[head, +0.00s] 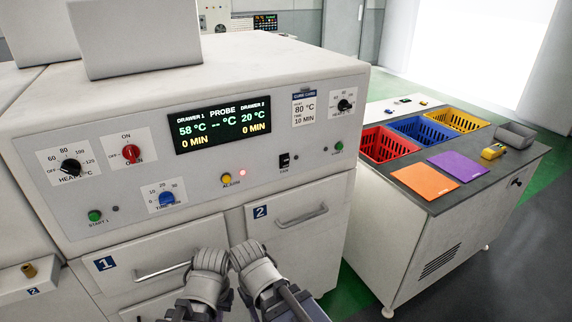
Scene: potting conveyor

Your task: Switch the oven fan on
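The oven's control panel (225,190) faces me at the upper left. The fan switch (284,161) is a small black rocker on the panel's right half, with a label below it that seems to read FAN. Its on or off position is too small to tell. My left gripper (210,260) and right gripper (250,254) are side by side low in front of the drawers, below and left of the switch and apart from it. Nothing shows in either one. Their fingers are seen from behind, so I cannot tell whether they are open or shut.
Near the switch are a yellow alarm button (226,180), a green button (339,146) and a heat knob (344,105). Drawer handles (301,215) stick out below. A side cart (440,215) with coloured baskets stands at the right. Space before the panel is clear.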

